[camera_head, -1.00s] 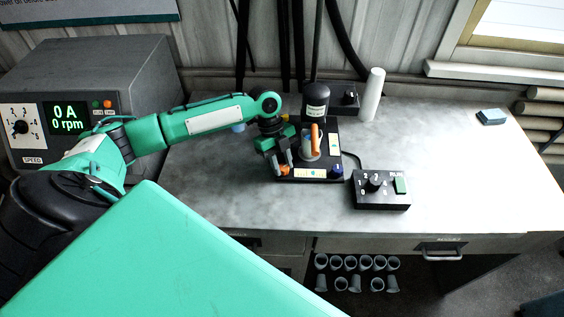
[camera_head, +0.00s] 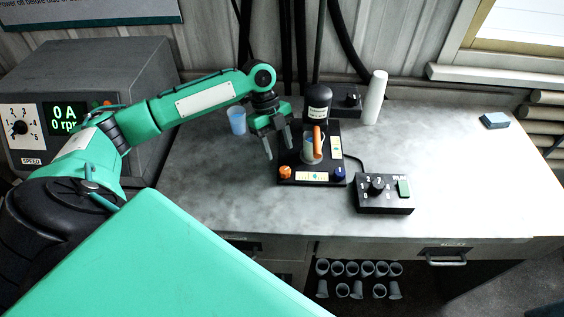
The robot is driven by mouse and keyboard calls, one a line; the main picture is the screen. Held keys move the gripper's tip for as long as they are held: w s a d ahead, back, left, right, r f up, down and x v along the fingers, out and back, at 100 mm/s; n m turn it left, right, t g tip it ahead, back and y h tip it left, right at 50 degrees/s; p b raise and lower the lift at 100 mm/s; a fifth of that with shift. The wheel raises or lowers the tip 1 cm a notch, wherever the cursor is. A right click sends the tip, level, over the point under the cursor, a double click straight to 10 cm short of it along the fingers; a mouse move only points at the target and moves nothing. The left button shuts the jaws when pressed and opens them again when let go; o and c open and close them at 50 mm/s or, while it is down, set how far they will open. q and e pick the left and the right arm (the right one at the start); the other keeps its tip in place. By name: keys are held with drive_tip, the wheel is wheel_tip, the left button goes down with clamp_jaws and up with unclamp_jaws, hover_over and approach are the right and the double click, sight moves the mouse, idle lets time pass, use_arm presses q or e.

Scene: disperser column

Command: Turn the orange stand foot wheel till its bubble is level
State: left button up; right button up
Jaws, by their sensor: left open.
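The orange foot wheel (camera_head: 286,172) sits at the front left corner of the black stand base (camera_head: 296,182). A blue foot wheel (camera_head: 340,173) sits at the front right corner. Between them is a pale strip with a small level vial (camera_head: 312,177); its bubble is too small to read. My left gripper (camera_head: 279,150) is open and empty, pointing down above and behind the orange wheel, apart from it. A mug with an orange handle or tool (camera_head: 317,140) stands on the base under the black disperser head (camera_head: 317,102). My right gripper is not in view.
A control box (camera_head: 384,194) with a dial and green button stands right of the stand. A blue cup (camera_head: 237,120) stands behind left, a white cylinder (camera_head: 375,98) behind right. The grey display unit (camera_head: 85,100) is at left. The right tabletop is mostly clear.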

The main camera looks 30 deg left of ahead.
use_arm(q)
drive_tip(key=b+v, duration=0.1)
drive_tip(key=v, duration=0.5)
drive_tip(key=shift+a+r, duration=0.2)
drive_tip(key=shift+r, duration=0.2)
